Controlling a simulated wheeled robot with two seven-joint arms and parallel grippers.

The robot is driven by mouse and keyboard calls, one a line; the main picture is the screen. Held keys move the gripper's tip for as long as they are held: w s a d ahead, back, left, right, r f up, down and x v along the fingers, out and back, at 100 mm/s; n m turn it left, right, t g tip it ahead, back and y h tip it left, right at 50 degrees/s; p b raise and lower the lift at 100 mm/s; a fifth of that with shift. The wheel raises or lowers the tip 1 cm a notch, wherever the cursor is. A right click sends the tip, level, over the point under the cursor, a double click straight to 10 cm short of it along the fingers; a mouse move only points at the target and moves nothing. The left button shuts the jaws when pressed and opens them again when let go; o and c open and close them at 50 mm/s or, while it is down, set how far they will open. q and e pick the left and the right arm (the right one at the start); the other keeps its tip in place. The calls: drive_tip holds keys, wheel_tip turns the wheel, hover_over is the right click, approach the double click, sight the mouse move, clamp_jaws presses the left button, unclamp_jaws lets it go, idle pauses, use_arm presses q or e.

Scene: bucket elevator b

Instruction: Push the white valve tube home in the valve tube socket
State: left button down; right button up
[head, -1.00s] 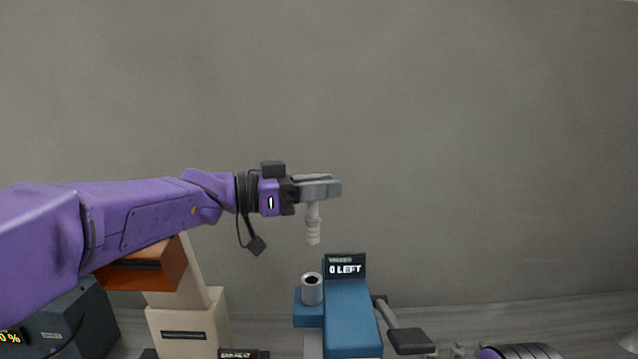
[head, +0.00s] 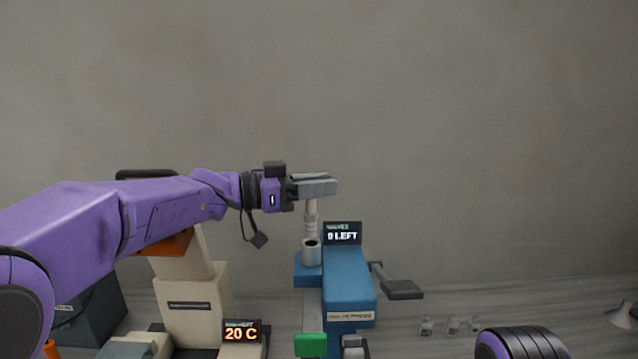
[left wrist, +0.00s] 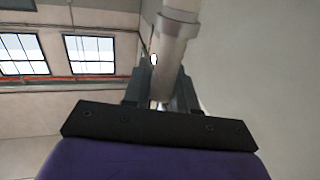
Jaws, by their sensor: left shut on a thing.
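My left gripper (head: 316,186) is shut on the white valve tube (head: 311,218), which hangs upright below the fingers. In the left wrist view the tube (left wrist: 176,45) stands between the fingers (left wrist: 160,95). The valve tube socket (head: 312,253) is a whitish cup with a dark mouth on the left side of a blue machine (head: 347,281). The tube's lower end appears at or just behind the socket's mouth; I cannot tell whether it is inside. The right gripper is not in view.
A display reading "0 LEFT" (head: 342,234) stands on the blue machine, close right of the tube. A dark lever pad (head: 402,289) sticks out to the right. A cream machine (head: 192,305) with a "20 C" display (head: 241,332) stands at left. Small clear pieces (head: 450,325) lie at right.

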sight(306, 212)
use_arm(q)
drive_tip(key=shift+s, duration=0.15)
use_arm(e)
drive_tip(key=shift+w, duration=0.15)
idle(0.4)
use_arm(q)
drive_tip(key=shift+w+f, duration=0.1)
drive_tip(key=shift+w, duration=0.1)
drive_tip(key=shift+s, duration=0.1)
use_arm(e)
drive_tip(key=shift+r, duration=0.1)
use_arm(q)
drive_tip(key=shift+w+p, duration=0.25)
drive_tip(key=shift+p, duration=0.3)
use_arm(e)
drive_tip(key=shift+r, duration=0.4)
use_arm(q)
drive_tip(key=shift+p, duration=0.35)
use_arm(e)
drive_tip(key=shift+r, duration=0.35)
use_arm(q)
drive_tip(key=shift+f+b, duration=1.5)
drive_tip(key=shift+f, duration=1.05)
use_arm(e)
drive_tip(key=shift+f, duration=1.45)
